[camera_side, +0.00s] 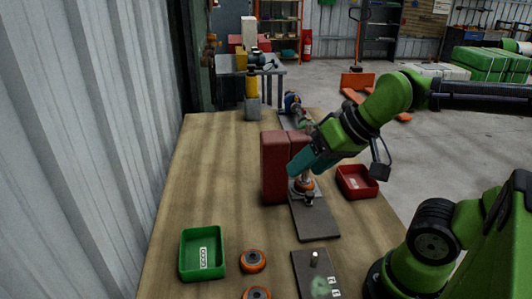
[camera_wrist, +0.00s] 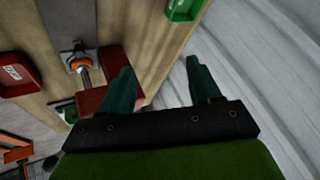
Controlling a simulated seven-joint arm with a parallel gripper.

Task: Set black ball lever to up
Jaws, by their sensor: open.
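A lever with an orange collar (camera_side: 303,185) and a metal stem stands on a dark plate (camera_side: 318,222) in the side view. The collar (camera_wrist: 77,63) and stem (camera_wrist: 86,78) also show at the upper left of the wrist view. I cannot make out a black ball; the stem's far end is hidden or too small. My gripper (camera_side: 300,163) is just above the collar in the side view, its teal fingers beside the stem. In the wrist view my gripper (camera_wrist: 162,88) is open and empty, with the stem outside the left finger. I cannot tell whether they touch.
Red-brown blocks (camera_side: 274,165) stand close left of my gripper. A red tray (camera_side: 357,182) is right of the lever and a green tray (camera_side: 184,257) is front left. Orange rings (camera_side: 253,261) and another plate (camera_side: 306,265) with a small knob are in front.

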